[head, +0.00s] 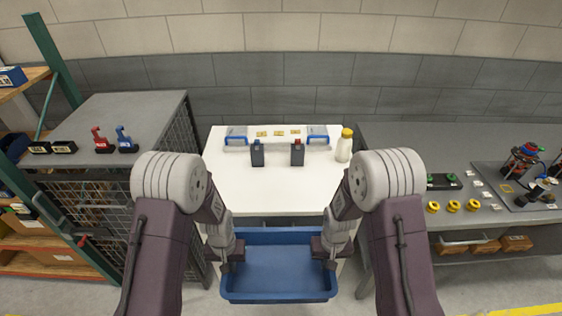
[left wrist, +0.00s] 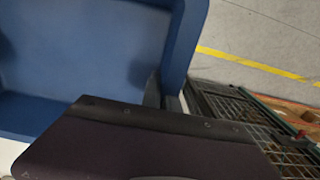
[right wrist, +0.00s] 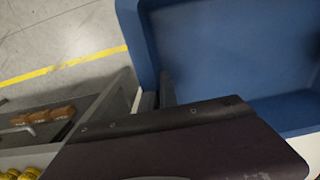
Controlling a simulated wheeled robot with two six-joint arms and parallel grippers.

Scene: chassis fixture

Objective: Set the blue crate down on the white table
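The blue crate (head: 279,272) is an open, empty tray held level in front of the white table (head: 260,193), at its near edge in the head view. My left gripper (head: 226,262) is at the crate's left wall and my right gripper (head: 331,260) is at its right wall. Each appears shut on the wall, with a finger inside the crate. The crate also fills much of the left wrist view (left wrist: 75,60) and the right wrist view (right wrist: 235,50). The fingertips are partly hidden in both wrist views.
The table's front half is clear. A grey cage cabinet (head: 120,115) is left; a grey bench (head: 440,150) with parts is right.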

